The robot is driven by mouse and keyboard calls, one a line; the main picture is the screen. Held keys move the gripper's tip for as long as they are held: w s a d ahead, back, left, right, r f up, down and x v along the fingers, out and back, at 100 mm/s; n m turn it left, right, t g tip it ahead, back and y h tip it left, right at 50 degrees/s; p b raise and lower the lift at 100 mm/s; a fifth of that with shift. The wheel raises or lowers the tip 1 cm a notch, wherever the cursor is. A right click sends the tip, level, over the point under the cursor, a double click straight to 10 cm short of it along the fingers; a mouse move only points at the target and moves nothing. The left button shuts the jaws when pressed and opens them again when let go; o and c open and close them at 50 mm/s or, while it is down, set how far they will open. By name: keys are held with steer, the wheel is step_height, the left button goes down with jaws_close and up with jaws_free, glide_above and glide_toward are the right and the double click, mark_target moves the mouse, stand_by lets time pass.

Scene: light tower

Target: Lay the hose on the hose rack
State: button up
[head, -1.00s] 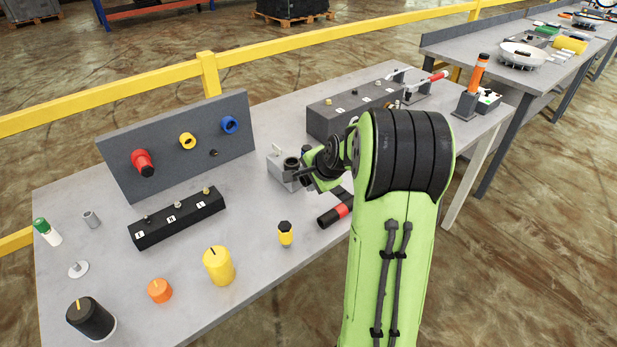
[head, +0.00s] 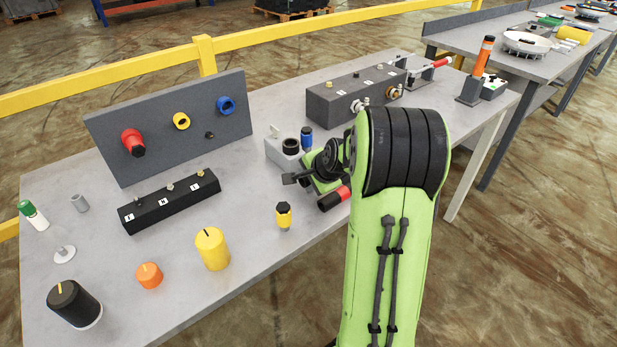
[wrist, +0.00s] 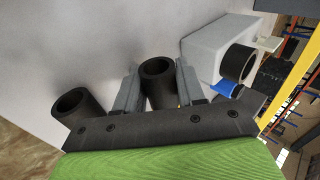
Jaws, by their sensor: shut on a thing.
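My gripper (wrist: 158,78) is shut on a dark, hollow tube end (wrist: 158,88), which stands between its two grey fingers in the wrist view and looks like part of the hose. A second dark, open tube end (wrist: 78,106) shows left of the fingers; I cannot tell whether the two are joined. In the head view my gripper (head: 308,178) is low over the table, largely hidden by my own arm. A black tube with a red band (head: 334,198) lies beside it, also partly hidden. I cannot pick out the hose rack for certain.
A grey block (head: 283,152) with a black ring and a blue plug is close by; it also shows in the wrist view (wrist: 212,48). An upright panel (head: 170,130), a black strip (head: 170,203) and several knobs stand left. A dark box (head: 345,95) stands behind.

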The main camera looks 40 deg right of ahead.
steer(key=shift+s+a+f+b, duration=0.1)
steer(key=shift+s+f+b, duration=0.2)
steer(key=shift+f, duration=0.25)
steer(key=shift+s+a+f+b, duration=0.1)
steer(key=shift+s+f+b, duration=0.2)
steer(key=shift+f, duration=0.2)
steer(key=o, duration=1.1)
steer(key=shift+o, duration=0.7)
steer(key=w+r+p+v, duration=0.1)
steer(key=p+v, duration=0.4)
steer(key=v, duration=1.1)
steer(key=shift+s+r+t, duration=0.2)
steer(key=shift+r+t, duration=0.05)
steer(key=shift+t, duration=0.05)
steer(key=shift+w, duration=0.1)
steer(key=s+a+r+n+g+p, duration=0.1)
steer(key=a+r+n+p, duration=0.1)
steer(key=a+r+n, duration=0.3)
steer(key=s+a+r+n+p, duration=0.1)
steer(key=a+r+n+p, duration=0.1)
steer(key=a, duration=0.4)
steer(key=s+a+r+n+g+p, duration=0.1)
steer(key=s+a+r+n+p, duration=0.1)
steer(key=s+a+n, duration=0.3)
steer(key=s+a+r+n+p, duration=0.2)
steer(key=s+a+n, duration=0.3)
steer(key=s, duration=0.3)
steer(key=shift+s+r+n+g+y+p, duration=0.15)
steer(key=shift+r+n+g+y+p, duration=0.25)
steer(key=shift+p, duration=0.4)
